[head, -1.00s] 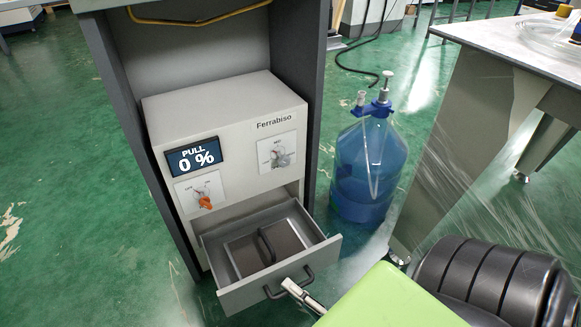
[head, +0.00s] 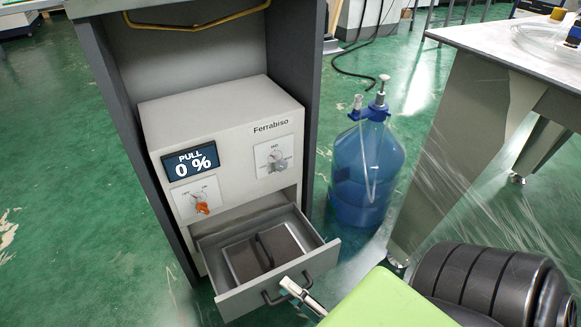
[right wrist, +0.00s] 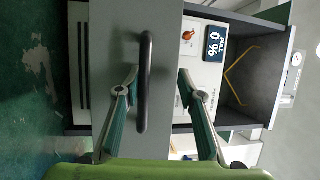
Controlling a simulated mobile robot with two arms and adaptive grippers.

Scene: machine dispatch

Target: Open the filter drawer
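The filter drawer (head: 318,262) is a grey drawer low in the white Ferrabiso machine (head: 225,118). It stands pulled out, with its inside showing. Inside lies a flat dark-grey filter panel (head: 240,265) with a black handle. A black bar handle (right wrist: 146,80) is on the drawer front. My right gripper (right wrist: 158,76) is open, its two fingers on either side of this handle. The handle is close to the left finger in the right wrist view, with a clear gap to the other finger. My left gripper is not in view.
The machine sits inside a dark grey cabinet frame (head: 297,60). A blue carboy (head: 362,175) stands on the green floor to its right. A metal table (head: 490,45) is at the right. Floor left of the cabinet is clear. The display reads PULL 0 %.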

